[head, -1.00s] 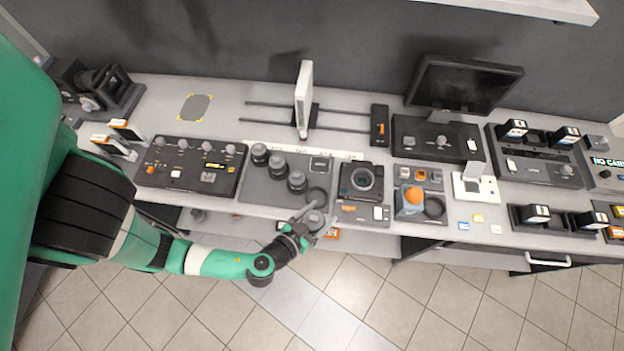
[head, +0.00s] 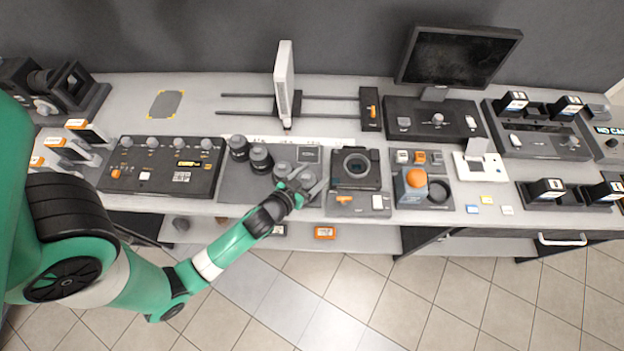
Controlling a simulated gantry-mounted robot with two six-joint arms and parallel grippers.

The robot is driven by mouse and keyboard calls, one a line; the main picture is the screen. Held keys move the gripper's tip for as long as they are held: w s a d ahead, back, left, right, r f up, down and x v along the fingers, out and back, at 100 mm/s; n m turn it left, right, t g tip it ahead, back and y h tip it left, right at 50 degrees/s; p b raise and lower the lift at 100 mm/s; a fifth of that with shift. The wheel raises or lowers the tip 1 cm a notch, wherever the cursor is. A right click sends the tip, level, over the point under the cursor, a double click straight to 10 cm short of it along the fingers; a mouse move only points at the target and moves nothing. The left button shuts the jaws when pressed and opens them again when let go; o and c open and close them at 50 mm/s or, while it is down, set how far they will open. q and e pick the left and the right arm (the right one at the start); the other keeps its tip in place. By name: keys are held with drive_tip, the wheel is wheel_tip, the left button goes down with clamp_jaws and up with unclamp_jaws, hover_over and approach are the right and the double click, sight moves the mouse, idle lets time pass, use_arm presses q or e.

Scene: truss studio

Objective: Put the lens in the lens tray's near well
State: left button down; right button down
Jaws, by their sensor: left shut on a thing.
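The lens tray (head: 232,185) is a dark grey panel on the front part of the bench. Several dark grey lenses stand in its diagonal row, among them a far lens (head: 238,146) and a middle lens (head: 260,157). Another lens (head: 282,170) stands just left of my gripper. My left gripper (head: 305,184) is over the tray's near right corner, shut on a grey lens (head: 305,176). The gripper and the lens hide the near well. I cannot tell whether the held lens touches the tray or is just above it. My right gripper is not in view.
A camera body (head: 356,169) stands close right of the tray. A control panel (head: 160,168) with knobs lies to its left. A white upright panel (head: 284,80) on rails and a monitor (head: 458,58) stand behind. The bench's front edge is close to the tray.

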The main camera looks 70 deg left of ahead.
sight(312, 179)
use_arm(q)
drive_tip(key=shift+w+a+f, duration=0.25)
drive_tip(key=shift+a+f, duration=0.2)
drive_tip(key=shift+f, duration=0.05)
drive_tip(key=shift+a+f+b, duration=0.1)
drive_tip(key=shift+f+b, duration=0.6)
drive_tip(key=shift+f, duration=0.95)
drive_tip(key=shift+f, duration=0.2)
drive_tip(key=shift+c, duration=0.7)
unclamp_jaws()
drive_tip(key=shift+r, duration=0.15)
